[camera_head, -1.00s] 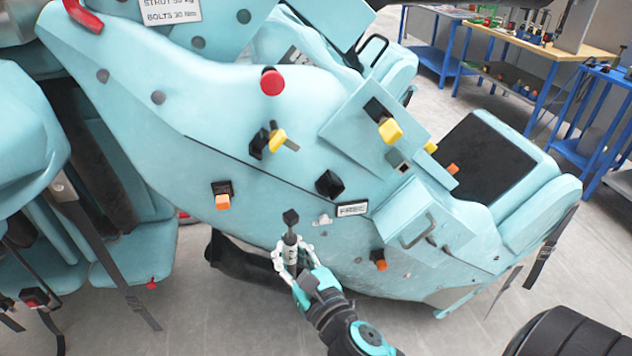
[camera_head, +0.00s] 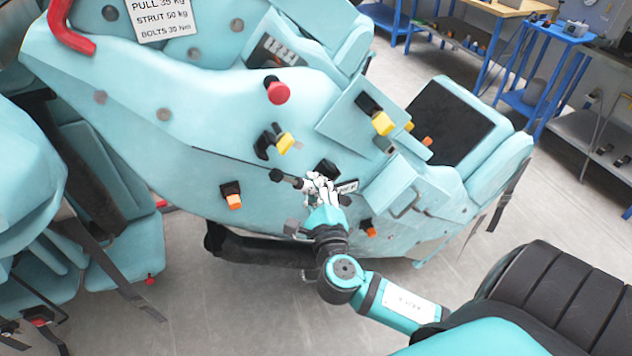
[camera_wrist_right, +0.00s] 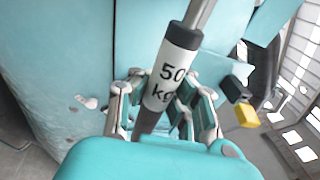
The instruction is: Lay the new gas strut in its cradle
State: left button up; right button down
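My right gripper (camera_head: 318,190) is in front of the side of the turquoise train car (camera_head: 180,130). It is shut on the gas strut (camera_wrist_right: 172,70), a grey and black rod with a white "50 kg" label, with fingers on both sides of it. In the head view the strut's dark end (camera_head: 277,175) sticks out left of the gripper, and the hand hides much of the rest. I cannot tell whether the strut touches the car. I cannot pick out the cradle for certain. My left gripper is not in view.
A red knob (camera_head: 278,91), yellow handles (camera_head: 285,143) and orange-tipped clips (camera_head: 233,200) stick out from the car. A blue workbench (camera_head: 480,55) stands at the back right.

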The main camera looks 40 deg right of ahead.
jog(key=shift+a+r+p, duration=0.1)
jog(key=shift+r+p, duration=0.2)
jog(key=shift+p, duration=0.45)
jog(key=x, duration=0.1)
jog(key=p+x, duration=0.1)
jog(key=x, duration=0.1)
jog(key=a+x, duration=0.1)
jog(key=x, duration=0.1)
jog(key=shift+w+f, duration=0.3)
jog(key=shift+w, duration=0.05)
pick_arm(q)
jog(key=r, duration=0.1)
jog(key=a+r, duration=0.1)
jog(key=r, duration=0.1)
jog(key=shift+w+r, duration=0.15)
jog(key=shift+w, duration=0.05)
pick_arm(e)
jog(key=shift+w+d, duration=0.1)
jog(key=shift+w, duration=0.05)
pick_arm(q)
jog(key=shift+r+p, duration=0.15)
jog(key=shift+p, duration=0.15)
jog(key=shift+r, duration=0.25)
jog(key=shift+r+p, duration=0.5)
jog(key=shift+p, duration=0.25)
